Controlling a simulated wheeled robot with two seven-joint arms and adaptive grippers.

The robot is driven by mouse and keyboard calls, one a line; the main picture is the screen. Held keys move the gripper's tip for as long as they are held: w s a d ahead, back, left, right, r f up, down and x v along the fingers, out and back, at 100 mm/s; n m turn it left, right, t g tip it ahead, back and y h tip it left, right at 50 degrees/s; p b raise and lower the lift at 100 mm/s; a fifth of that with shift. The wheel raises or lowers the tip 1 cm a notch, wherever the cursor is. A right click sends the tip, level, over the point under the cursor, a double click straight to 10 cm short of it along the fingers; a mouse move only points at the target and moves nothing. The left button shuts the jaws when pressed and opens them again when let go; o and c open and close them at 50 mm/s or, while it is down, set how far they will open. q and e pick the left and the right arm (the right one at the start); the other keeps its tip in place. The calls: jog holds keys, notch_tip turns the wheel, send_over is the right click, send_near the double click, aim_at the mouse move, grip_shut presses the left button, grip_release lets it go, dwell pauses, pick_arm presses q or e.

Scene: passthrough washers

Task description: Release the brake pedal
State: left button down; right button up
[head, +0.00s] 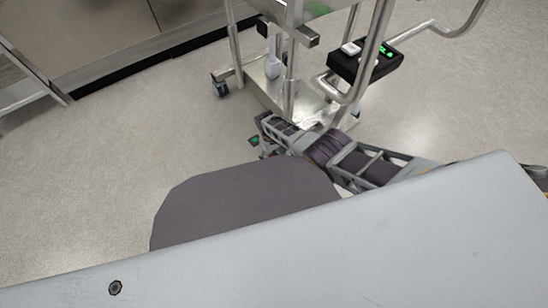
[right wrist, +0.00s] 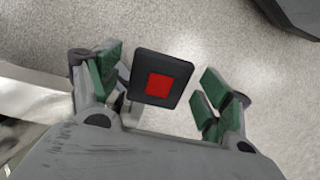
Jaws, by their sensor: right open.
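The brake pedal, a black square pad with a red square (right wrist: 159,84) in its middle, shows in the right wrist view. My right gripper (right wrist: 165,88) is open, with its green-padded fingers on either side of the pedal. The pads look apart from it, with the right-hand gap wider. In the head view my right gripper (head: 264,149) is low beside the foot of the metal cart (head: 290,75). A small green patch shows there, and I cannot tell whether it is a finger pad or a pedal. The red pedal is not clear in that view. My left gripper is out of view.
A black control box (head: 362,65) with green lights is mounted on the cart's tubular frame. A caster (head: 220,86) stands at the cart's left corner. A metal cabinet (head: 105,40) lines the back left. The speckled floor (head: 130,145) at left is clear.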

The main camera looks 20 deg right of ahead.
jog(key=shift+r, duration=0.1)
dwell(0.3)
jog(key=v, duration=1.1)
jog(key=shift+r, duration=0.35)
dwell(0.4)
jog(key=shift+w, duration=0.1)
jog(key=shift+f, duration=0.1)
dwell(0.5)
jog(key=s+d+r+m+t+y, duration=0.1)
jog(key=s+r+t, duration=0.1)
jog(key=s, duration=0.5)
jog(key=s+d+r+t+y, duration=0.1)
jog(key=s+t, duration=0.1)
jog(key=s, duration=0.5)
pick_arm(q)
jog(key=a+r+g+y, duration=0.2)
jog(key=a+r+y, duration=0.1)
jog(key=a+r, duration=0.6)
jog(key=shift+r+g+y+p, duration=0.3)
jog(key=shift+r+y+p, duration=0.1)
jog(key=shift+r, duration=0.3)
pick_arm(e)
jog(key=s+d+r+m+t, duration=0.1)
jog(key=s+d+r+t, duration=0.1)
jog(key=s+d+r, duration=0.4)
jog(key=s+r, duration=0.5)
jog(key=r, duration=0.1)
jog(key=shift+r+h, duration=0.25)
jog(key=shift+h, duration=0.15)
